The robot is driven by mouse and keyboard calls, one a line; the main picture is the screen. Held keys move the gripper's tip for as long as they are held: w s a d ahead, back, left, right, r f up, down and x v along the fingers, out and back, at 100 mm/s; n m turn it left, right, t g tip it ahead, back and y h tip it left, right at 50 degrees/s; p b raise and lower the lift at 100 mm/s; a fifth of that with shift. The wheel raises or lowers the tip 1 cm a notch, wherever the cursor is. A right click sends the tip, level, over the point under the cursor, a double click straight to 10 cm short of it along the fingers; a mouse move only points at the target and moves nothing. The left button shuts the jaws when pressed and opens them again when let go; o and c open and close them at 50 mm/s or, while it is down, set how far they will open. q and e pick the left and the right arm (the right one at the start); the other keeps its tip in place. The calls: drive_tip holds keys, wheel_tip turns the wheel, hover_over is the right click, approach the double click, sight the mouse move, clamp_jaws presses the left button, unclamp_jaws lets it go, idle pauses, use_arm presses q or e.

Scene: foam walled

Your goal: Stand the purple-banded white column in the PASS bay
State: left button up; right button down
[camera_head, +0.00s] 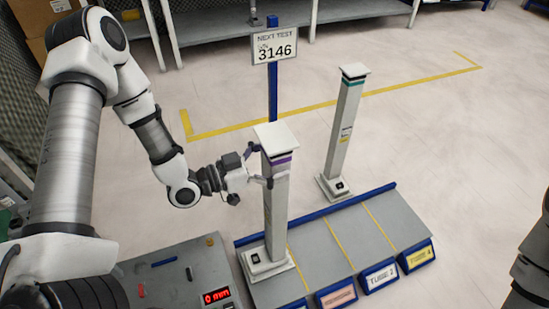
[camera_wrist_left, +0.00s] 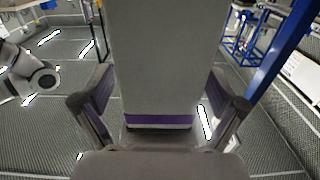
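The purple-banded white column (camera_head: 276,205) stands nearly upright, its square base over the left end of the grey rack. Whether the base touches the rack or hovers just above it I cannot tell. My left gripper (camera_head: 262,166) has its fingers on both sides of the column just below the purple band. In the left wrist view the column (camera_wrist_left: 160,60) fills the space between the finger pads, which appear to press its sides. The rack (camera_head: 325,245) has bays split by yellow lines; no PASS label is readable. My right gripper is out of view.
A "NEXT TEST 3146" sign (camera_head: 274,47) rises on a blue post behind. A grey panel with a red display (camera_head: 217,296) lies left of the rack. The rack's right bays look empty.

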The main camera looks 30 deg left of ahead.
use_arm(q)
drive_tip(key=shift+r, duration=0.1)
drive_tip(key=shift+s+a+p, duration=0.25)
drive_tip(key=shift+p, duration=0.05)
drive_tip(key=p+v, duration=0.6)
drive_tip(key=v, duration=0.5)
drive_tip(key=s+d+f+n+g+y, duration=0.2)
drive_tip(key=d+f+n+g+y, duration=0.15)
drive_tip(key=f, duration=0.35)
drive_tip(key=s+d+f+n+g+y, duration=0.1)
drive_tip(key=d+f+n+g+y, duration=0.2)
drive_tip(key=f, duration=0.4)
drive_tip(key=s+f+n+g+y, duration=0.1)
drive_tip(key=s+f+g+y, duration=0.1)
drive_tip(key=s, duration=0.4)
drive_tip(key=s+a+f+n+g+y, duration=0.1)
drive_tip(key=s+f+g+y, duration=0.2)
drive_tip(key=s+g, duration=0.2)
drive_tip(key=shift+s+a+f, duration=0.25)
drive_tip(key=shift+s+a, duration=0.05)
drive_tip(key=shift+s, duration=0.3)
drive_tip(key=shift+r+p, duration=0.1)
drive_tip(key=shift+p, duration=0.2)
